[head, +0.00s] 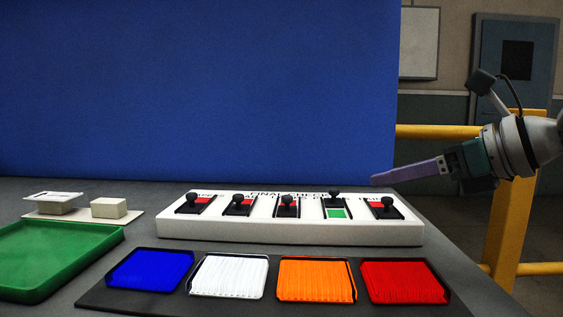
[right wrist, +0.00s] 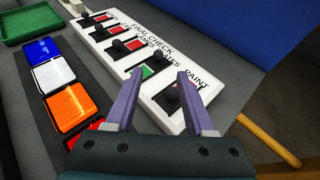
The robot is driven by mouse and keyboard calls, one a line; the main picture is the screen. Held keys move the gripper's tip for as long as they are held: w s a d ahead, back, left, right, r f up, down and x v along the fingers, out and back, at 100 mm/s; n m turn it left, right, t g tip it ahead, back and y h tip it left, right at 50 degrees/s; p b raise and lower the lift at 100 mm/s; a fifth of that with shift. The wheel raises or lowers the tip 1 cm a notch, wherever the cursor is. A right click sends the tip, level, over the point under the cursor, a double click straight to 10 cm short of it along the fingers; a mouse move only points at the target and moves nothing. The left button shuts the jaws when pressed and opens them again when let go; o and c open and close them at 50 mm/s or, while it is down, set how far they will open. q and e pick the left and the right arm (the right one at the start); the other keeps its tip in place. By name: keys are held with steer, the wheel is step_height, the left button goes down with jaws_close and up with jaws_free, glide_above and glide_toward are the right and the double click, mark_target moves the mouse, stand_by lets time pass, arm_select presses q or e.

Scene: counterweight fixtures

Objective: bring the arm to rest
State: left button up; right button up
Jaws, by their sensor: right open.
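My right gripper (head: 376,180) comes in from the right in the head view. Its purple fingers point left, over the right end of the white switch panel (head: 290,230). In the right wrist view the two fingers (right wrist: 161,74) stand apart with nothing held between them. The panel, marked "FINAL CHECK", carries several black levers. The lever (head: 334,196) second from the right end is up with green showing below it. The other levers, such as the rightmost lever (head: 385,203), show red. My left gripper is not in view.
A dark mat in front holds blue (head: 150,269), white (head: 229,277), orange (head: 316,280) and red (head: 403,282) trays. A green tray (head: 60,291) and small pale blocks (head: 109,208) are at left. A blue screen stands behind; a yellow rail (head: 435,132) is at right.

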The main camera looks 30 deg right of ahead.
stand_by(0.5)
steer(key=s+r+m+t+h+p, duration=0.3)
steer(key=r+m+p, duration=0.35)
steer(key=m, duration=0.55)
steer(key=s+r+m+t+h+p, duration=0.1)
steer(key=s+r+m+h+p, duration=0.45)
steer(key=m, duration=0.75)
steer(key=s+a+f+m+g+y+p, duration=0.1)
steer(key=s+a+f+m+g+p, duration=0.65)
steer(key=s+m+g+p, duration=0.3)
steer(key=s+a+m+g+y+p, duration=0.1)
steer(key=s+a+g+y+p, duration=0.25)
steer(key=a, duration=0.55)
step_height(320, 180, up, 38)
steer(key=s+a+y+p, duration=0.1)
steer(key=p, duration=3.5)
steer(key=shift+s+t, duration=0.2)
steer(key=shift+t, duration=0.1)
